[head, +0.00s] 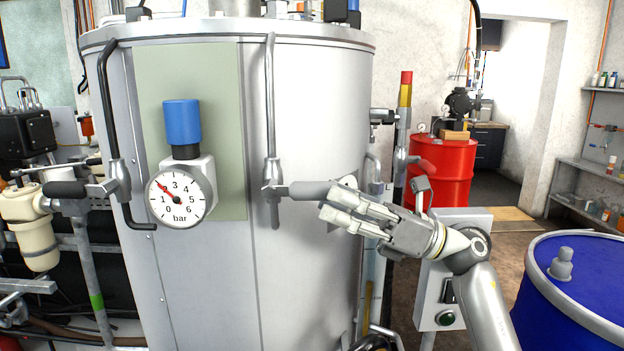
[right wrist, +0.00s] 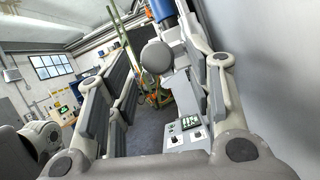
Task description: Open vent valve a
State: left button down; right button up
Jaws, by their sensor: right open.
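A valve (head: 272,188) sits on the right-hand vertical pipe on the front of the grey tank. Its grey lever handle (head: 305,189) points level to the right. No label is readable, so I cannot tell if this is vent valve a. My right gripper (head: 334,198) is at the free end of this handle, fingers pointing left. In the right wrist view the gripper (right wrist: 160,90) is open, with a round grey end (right wrist: 155,57), apparently the handle's, between its fingers. I cannot tell if they touch it. My left gripper is not in view.
The tank (head: 310,270) carries a pressure gauge (head: 180,196) under a blue cap (head: 182,122). A second valve (head: 117,178) with a black-gripped handle (head: 65,190) is at left. A red drum (head: 440,165) stands behind; a blue drum (head: 570,290) is at right. A control box (head: 445,290) stands near my right arm.

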aim_at(313, 192)
jog(key=p+x, duration=0.1)
jog(key=x, duration=0.3)
jog(key=shift+a+r, duration=0.15)
jog(key=shift+a, duration=0.1)
jog(key=shift+w, duration=0.1)
jog(key=shift+c, duration=1.5)
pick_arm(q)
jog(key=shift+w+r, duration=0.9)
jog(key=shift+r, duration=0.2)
pick_arm(e)
grip_shut()
